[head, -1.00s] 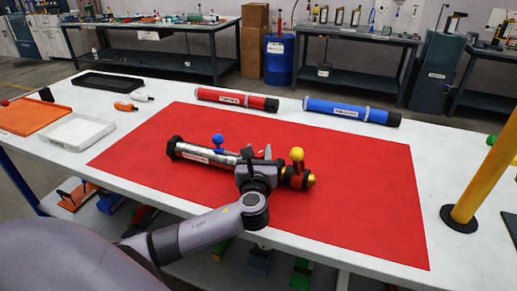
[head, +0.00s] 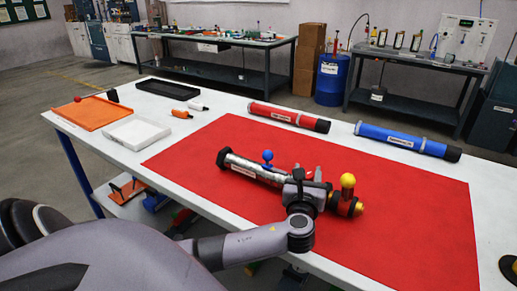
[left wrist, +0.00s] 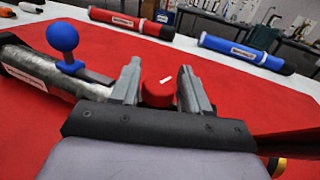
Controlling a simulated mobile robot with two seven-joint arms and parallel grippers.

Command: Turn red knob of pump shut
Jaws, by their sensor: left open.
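The pump (head: 243,167) is a silver tube with black and red end parts, lying on the red mat (head: 400,210). A blue ball knob (head: 267,156) and a yellow ball knob (head: 348,180) stand up from it. In the left wrist view the red knob (left wrist: 158,92) with a white mark sits between the fingers of my left gripper (left wrist: 160,88). The fingers are open, one on each side of it; I cannot tell whether they touch it. My right gripper is not in view.
A red tube (head: 288,118) and a blue tube (head: 405,142) lie at the mat's far edge. An orange tray (head: 93,113), a white tray (head: 135,132) and a black tray (head: 182,91) stand on the table's left side. The mat's right part is clear.

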